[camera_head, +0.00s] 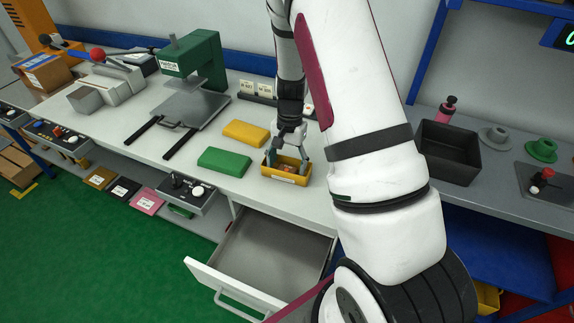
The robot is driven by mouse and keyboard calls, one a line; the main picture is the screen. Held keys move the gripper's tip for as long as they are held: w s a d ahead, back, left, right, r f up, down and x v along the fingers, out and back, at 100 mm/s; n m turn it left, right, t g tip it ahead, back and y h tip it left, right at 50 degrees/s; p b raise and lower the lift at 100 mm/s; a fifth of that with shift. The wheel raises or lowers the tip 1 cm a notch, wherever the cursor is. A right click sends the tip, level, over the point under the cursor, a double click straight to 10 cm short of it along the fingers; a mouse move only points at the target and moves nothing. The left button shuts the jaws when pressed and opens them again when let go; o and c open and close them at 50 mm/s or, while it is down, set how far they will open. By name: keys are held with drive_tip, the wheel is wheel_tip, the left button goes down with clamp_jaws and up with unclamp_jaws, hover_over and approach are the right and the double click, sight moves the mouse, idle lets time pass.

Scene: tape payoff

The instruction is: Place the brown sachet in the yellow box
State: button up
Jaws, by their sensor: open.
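The yellow box (284,178) is a small open bin on the white worktop, near its front edge. My gripper (288,158) points down at the box with its fingers spread apart, the tips at or just inside the rim. Small reddish-brown contents (289,168) show between the fingers inside the box. I cannot tell whether the brown sachet is among them. No other thing in view is clearly the brown sachet.
A green block (224,161) and a yellow block (246,133) lie left of the box. A green press (194,61) stands behind them. An open drawer (262,258) juts out below. A dark bin (447,152) stands on the right bench.

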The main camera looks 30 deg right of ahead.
wheel_tip(320, 180, up, 11)
drive_tip(key=d+b, duration=0.1)
wheel_tip(320, 180, up, 8)
drive_tip(key=n+t, duration=0.1)
drive_tip(key=n, duration=0.2)
hover_over(288, 166)
drive_tip(key=s+a, duration=0.3)
drive_tip(key=a, duration=0.2)
drive_tip(key=s+a+r+n+t, duration=0.1)
drive_tip(key=s+a+r+n, duration=0.1)
drive_tip(key=s, duration=0.4)
drive_tip(key=s+a+r+n+t, duration=0.2)
drive_tip(key=s+a+r+n, duration=0.1)
drive_tip(key=s+r, duration=0.3)
drive_tip(key=s+a+r+n+t+h, duration=0.1)
drive_tip(key=s+a+r+n, duration=0.2)
drive_tip(key=s, duration=0.3)
drive_tip(key=shift+s+a+r+t, duration=0.35)
drive_tip(key=shift+a+r+t, duration=0.05)
drive_tip(key=shift+a+r, duration=0.25)
